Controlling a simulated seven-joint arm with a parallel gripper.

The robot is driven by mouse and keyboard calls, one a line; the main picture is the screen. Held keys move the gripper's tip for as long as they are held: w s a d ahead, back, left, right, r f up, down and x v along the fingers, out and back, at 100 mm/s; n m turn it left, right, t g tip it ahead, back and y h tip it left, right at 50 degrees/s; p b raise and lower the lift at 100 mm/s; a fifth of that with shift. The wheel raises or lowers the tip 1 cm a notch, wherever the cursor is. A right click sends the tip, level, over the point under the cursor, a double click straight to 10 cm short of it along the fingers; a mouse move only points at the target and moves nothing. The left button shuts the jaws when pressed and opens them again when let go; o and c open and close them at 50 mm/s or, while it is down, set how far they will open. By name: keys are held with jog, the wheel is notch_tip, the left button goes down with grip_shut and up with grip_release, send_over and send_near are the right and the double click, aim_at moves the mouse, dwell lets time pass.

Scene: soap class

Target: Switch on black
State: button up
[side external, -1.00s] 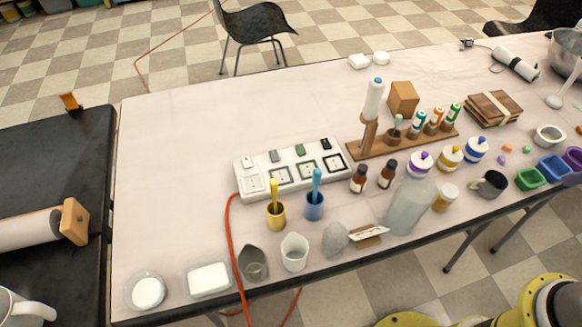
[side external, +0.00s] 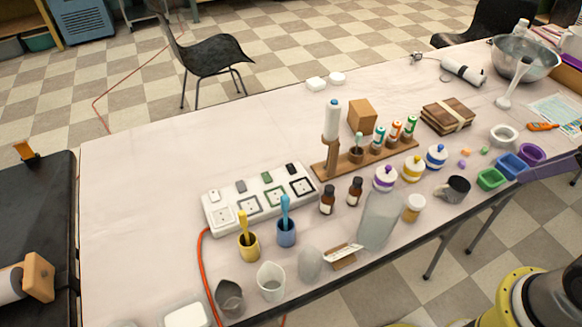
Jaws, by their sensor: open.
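A white power strip (side external: 232,215) lies on the table, with an orange cord leaving its left end. Along its back edge sit several small switches: white (side external: 214,195), grey (side external: 240,187), green (side external: 266,177) and black (side external: 291,168). The black switch is at the right end, behind a socket with a black outline (side external: 302,186). Whether any switch is on or off is too small to tell. Nothing covers the black switch. My gripper is not in this view; only a yellow part of my arm shows at the lower right.
A yellow cup (side external: 249,248) and a blue cup (side external: 287,235) stand close in front of the strip. Brown bottles (side external: 328,201) stand to its right. A wooden rack (side external: 372,158) with upright items is right of the black switch. Table behind the strip is clear.

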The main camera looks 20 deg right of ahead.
jog(key=c, duration=0.5)
jog(key=shift+m+t, duration=0.6)
jog(key=shift+m, duration=0.2)
jog(key=w+r, duration=0.3)
jog(key=r, duration=0.1)
jog(key=shift+d, duration=0.25)
grip_shut()
jog(key=w+a+r+m, duration=0.1)
jog(key=w+a+r, duration=0.2)
jog(key=w, duration=0.8)
jog(key=w+a+r, duration=0.2)
jog(key=w+a, duration=0.1)
jog(key=w, duration=0.9)
jog(key=w+a+f, duration=0.4)
jog(key=w+a, duration=0.1)
jog(key=w, duration=0.2)
jog(key=w+a+f+n+g, duration=0.1)
jog(key=w+a+f, duration=0.1)
jog(key=a+f, duration=0.4)
jog(key=w+a+f+n+g, duration=0.1)
jog(key=a+f, duration=0.5)
jog(key=f, duration=0.7)
jog(key=shift+w+n+g, duration=0.3)
jog(key=shift+w+g, duration=0.2)
jog(key=shift+w, duration=0.65)
jog(key=shift+f, duration=0.1)
